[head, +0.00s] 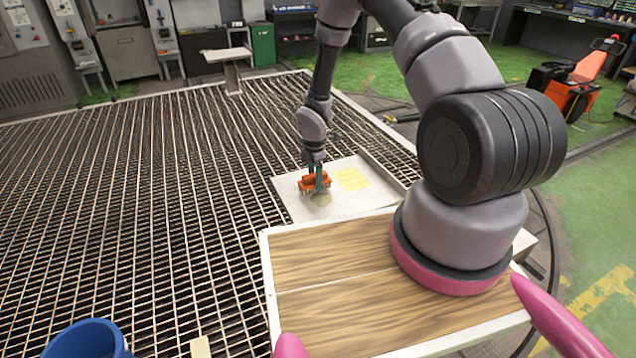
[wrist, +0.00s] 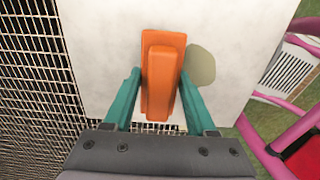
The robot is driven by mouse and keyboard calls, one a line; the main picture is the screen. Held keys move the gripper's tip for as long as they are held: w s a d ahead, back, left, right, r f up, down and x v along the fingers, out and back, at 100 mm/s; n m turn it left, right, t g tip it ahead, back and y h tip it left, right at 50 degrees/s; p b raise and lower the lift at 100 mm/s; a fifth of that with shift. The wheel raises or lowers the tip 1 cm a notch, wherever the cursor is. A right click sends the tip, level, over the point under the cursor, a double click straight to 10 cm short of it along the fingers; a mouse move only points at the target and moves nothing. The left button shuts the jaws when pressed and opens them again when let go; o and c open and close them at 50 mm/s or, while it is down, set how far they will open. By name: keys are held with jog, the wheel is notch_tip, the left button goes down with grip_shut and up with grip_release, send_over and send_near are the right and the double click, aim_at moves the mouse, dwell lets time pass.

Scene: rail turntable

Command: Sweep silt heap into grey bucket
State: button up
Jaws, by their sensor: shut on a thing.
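My gripper (head: 319,179) has teal fingers shut on an orange brush (head: 307,183), seen from above in the wrist view (wrist: 160,75). The bristles point down at a pale flat plate (head: 297,207). The silt heap (head: 321,199) is a small, flat, grey-beige patch on that plate, partly hidden by the brush and gripper in the head view. In the wrist view the silt heap (wrist: 201,66) lies just right of the brush. I cannot tell whether the bristles touch the plate or silt. A blue bucket (head: 86,340) is cut off at the lower left; no grey bucket shows.
A yellow patch (head: 352,179) marks the plate right of the brush. A dark metal grating (head: 130,190) spreads left of the plate. A small pale block (head: 200,347) sits near the bottom edge, right of the blue bucket. An orange machine (head: 583,85) stands far right.

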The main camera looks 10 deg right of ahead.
aim_at(330, 211)
jog(key=shift+f, duration=0.6)
dwell(0.7)
jog(key=shift+s+d+r, duration=0.1)
jog(key=shift+s+d, duration=0.1)
jog(key=shift+s, duration=0.75)
jog(key=shift+s+d, duration=0.15)
jog(key=shift+s, duration=0.75)
jog(key=shift+s+d+f, duration=0.1)
jog(key=shift+s+d, duration=0.15)
jog(key=shift+s, duration=0.95)
jog(key=shift+s+d+f, duration=0.1)
jog(key=shift+s+d, duration=0.15)
jog(key=shift+s, duration=1)
jog(key=shift+s+d, duration=0.25)
jog(key=shift+s, duration=0.95)
jog(key=shift+r, duration=1.05)
jog(key=shift+w, duration=0.1)
